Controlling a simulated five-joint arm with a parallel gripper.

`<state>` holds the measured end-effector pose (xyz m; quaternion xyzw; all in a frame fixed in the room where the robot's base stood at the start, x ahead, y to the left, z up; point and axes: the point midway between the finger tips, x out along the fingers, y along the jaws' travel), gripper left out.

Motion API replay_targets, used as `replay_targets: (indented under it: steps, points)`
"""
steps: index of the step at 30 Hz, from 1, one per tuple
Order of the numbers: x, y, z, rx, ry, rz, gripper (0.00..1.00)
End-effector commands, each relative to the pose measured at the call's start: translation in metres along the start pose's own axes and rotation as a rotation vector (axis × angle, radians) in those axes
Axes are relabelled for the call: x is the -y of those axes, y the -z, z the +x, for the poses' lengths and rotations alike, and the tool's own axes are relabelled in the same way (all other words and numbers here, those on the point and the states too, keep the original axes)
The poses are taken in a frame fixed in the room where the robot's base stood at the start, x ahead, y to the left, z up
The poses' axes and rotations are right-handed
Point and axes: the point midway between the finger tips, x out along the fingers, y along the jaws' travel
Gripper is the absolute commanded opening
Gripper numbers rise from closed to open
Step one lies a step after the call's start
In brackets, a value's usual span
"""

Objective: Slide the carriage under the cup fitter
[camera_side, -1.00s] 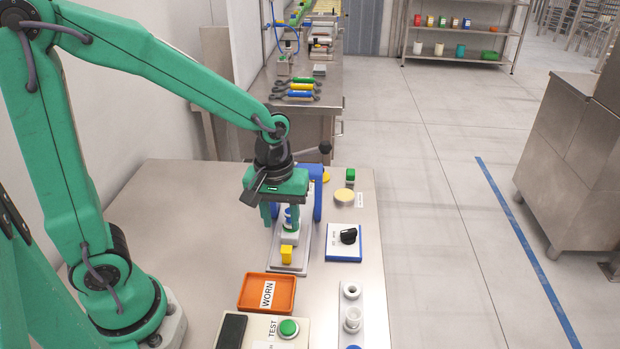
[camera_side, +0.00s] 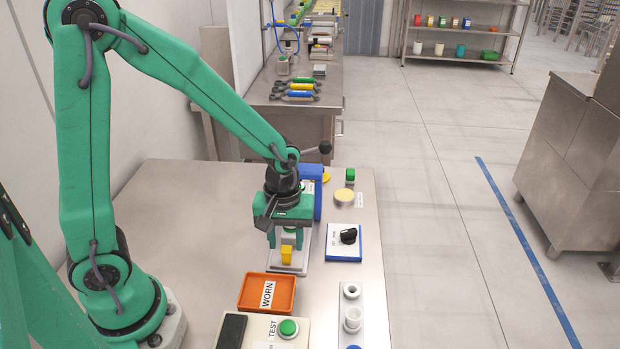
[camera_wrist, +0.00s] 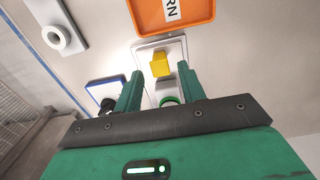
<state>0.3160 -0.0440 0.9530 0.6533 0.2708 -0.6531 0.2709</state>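The carriage has a yellow block (camera_side: 286,255) at its near end and sits on a pale grey track plate (camera_side: 304,262). The blue cup fitter (camera_side: 318,196), with a dark lever, stands behind it to the right. My gripper (camera_side: 287,245) is low over the carriage, its fingers apart on either side of it. The wrist view shows my gripper (camera_wrist: 159,74) with the yellow block (camera_wrist: 160,65) just beyond the fingertips and a green round piece (camera_wrist: 170,101) between the fingers. A gap shows beside the left finger; contact on the right is unclear. My gripper hides much of the carriage.
An orange WORN tray (camera_side: 255,306) lies in front of the track. A dial box (camera_side: 343,255) is close on the right, with a white cup rack (camera_side: 363,329) nearer. A TEST button panel (camera_side: 247,343) is at the front. Table left of the track is clear.

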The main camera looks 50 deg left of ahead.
Motion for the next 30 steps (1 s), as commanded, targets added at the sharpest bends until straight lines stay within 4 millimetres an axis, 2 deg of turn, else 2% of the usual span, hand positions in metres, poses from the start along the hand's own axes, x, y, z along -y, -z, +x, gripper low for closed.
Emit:
replay_targets:
  steps: [3, 9, 23, 30]
  points:
    - [0.001, -0.001, 0.015, 0.003, 0.004, 0.0, 0.4]
    - [0.0, 0.0, 0.031, 0.001, 0.002, 0.0, 0.4]
    - [0.0, 0.0, 0.039, 0.0, 0.0, 0.0, 0.4]
    - [0.0, 0.0, 0.038, 0.0, 0.0, 0.0, 0.0]
